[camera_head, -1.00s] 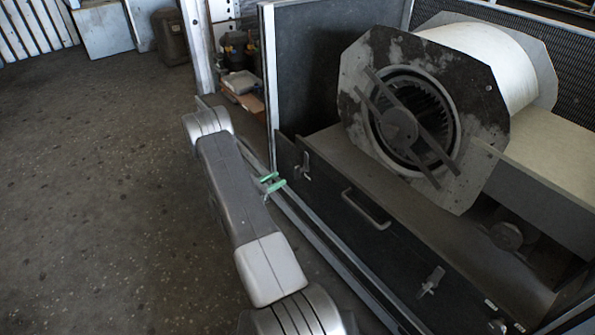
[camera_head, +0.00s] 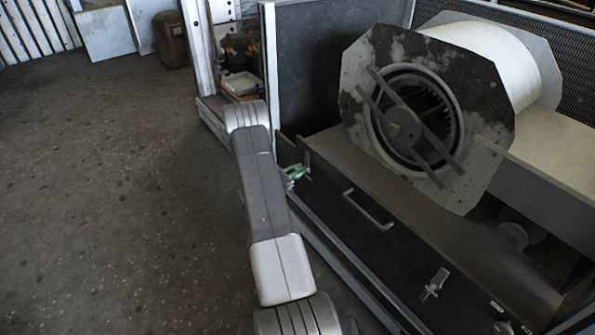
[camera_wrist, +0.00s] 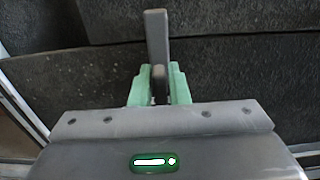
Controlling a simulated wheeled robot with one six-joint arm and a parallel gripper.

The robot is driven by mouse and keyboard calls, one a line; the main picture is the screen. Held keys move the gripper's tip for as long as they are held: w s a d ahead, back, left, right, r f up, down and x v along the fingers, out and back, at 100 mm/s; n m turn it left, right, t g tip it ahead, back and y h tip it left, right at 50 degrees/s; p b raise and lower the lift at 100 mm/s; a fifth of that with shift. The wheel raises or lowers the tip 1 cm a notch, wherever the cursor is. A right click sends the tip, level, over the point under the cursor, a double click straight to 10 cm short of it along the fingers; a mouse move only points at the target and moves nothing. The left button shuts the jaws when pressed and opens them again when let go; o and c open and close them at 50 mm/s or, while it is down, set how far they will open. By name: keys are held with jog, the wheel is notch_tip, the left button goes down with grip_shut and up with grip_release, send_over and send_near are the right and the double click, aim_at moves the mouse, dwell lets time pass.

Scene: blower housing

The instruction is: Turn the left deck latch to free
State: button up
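The left deck latch is a grey bar handle on the dark front panel (camera_head: 332,190). In the wrist view the latch (camera_wrist: 156,38) points straight up the picture, at the middle. My gripper (camera_wrist: 159,80) has green fingers, one on each side of the latch's lower part. I cannot tell whether they press on it or leave a small gap. In the head view my gripper (camera_head: 295,173) is at the panel's left end and largely hides this latch. A second, right latch (camera_head: 434,284) is on the panel, apart from my gripper.
A bar handle (camera_head: 367,209) sits on the panel between the latches. The blower drum (camera_head: 480,60) with its octagonal plate stands behind the panel. A dark upright panel (camera_head: 318,70) rises behind my gripper. The floor (camera_head: 110,190) at left is clear.

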grip_shut()
jog(key=shift+n, duration=0.4)
jog(key=n, duration=0.3)
jog(key=shift+w+a+f+n, duration=0.1)
jog(key=shift+w+a+n, duration=0.15)
jog(key=shift+n, duration=0.15)
jog(key=shift+w+a+f+n, duration=0.1)
jog(key=shift+f+n, duration=0.15)
jog(key=shift+n, duration=2)
jog(key=shift+w+a+f+n, duration=0.1)
jog(key=shift+w+f+n, duration=0.1)
jog(key=shift+n, duration=2)
jog(key=shift+w+a+f+n, duration=0.1)
jog(key=shift+f+n, duration=0.15)
jog(key=shift+n, duration=2)
jog(key=shift+o, duration=2.4)
grip_release()
